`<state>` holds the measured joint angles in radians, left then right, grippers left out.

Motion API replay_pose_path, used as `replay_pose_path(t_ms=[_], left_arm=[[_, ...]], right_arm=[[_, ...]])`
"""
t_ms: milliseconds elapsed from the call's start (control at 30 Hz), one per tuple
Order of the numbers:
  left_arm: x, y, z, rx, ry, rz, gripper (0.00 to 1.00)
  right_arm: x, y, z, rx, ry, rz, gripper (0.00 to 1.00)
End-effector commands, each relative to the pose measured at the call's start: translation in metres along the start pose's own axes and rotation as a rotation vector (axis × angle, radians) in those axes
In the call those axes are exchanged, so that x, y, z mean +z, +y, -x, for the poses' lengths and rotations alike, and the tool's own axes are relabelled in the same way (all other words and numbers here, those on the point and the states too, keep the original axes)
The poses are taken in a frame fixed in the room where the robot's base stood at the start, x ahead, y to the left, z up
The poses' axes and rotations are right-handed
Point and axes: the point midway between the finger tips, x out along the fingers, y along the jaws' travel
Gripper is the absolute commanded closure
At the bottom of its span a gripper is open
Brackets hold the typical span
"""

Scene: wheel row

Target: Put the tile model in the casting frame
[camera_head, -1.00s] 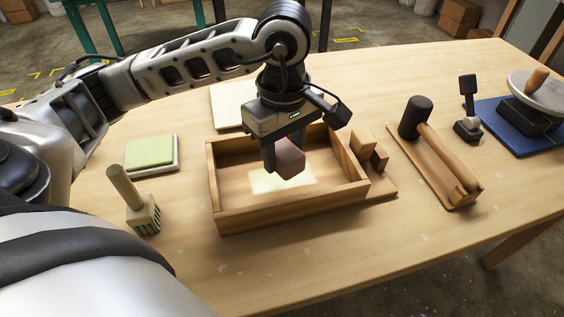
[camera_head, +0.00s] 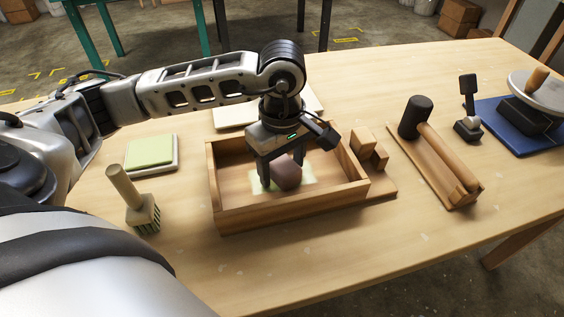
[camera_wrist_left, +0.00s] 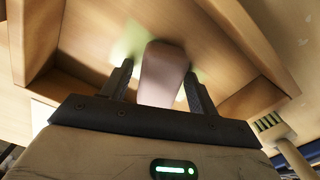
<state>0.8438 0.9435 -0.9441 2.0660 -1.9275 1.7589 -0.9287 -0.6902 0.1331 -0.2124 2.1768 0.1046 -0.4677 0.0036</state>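The tile model, a mauve-brown block (camera_head: 287,175), is inside the wooden casting frame (camera_head: 290,212). It appears to rest on the frame's floor, over a pale green patch (camera_head: 258,187). My left gripper (camera_head: 282,178) reaches down into the frame with a finger on either side of the block. In the left wrist view the block (camera_wrist_left: 163,72) stands between the two fingers (camera_wrist_left: 160,84), with a narrow gap visible beside it, so the gripper is open around it. The block's underside is hidden. My right gripper is not in view.
A stamp-like brush (camera_head: 143,213) and a green-topped pad (camera_head: 150,151) are left of the frame. A blue mat (camera_head: 500,120) lies far right. The table front is clear.

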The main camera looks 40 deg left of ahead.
Motion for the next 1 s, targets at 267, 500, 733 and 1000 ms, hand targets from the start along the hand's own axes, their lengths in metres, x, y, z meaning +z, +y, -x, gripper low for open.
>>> replay_pose_path(t_ms=[267,500,733,1000], left_arm=[[0.0,0.0,0.001,0.0,0.0,0.0,0.38],[0.0,0.001,0.024,0.005,0.001,0.0,0.38],[0.0,0.001,0.076,0.007,0.002,-0.001,0.38],[0.0,0.001,0.117,0.002,0.001,0.001,0.38]], right_arm=[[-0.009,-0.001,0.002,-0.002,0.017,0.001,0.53],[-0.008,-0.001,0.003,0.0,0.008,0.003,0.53],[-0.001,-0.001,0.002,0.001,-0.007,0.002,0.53],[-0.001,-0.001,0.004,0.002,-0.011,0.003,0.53]])
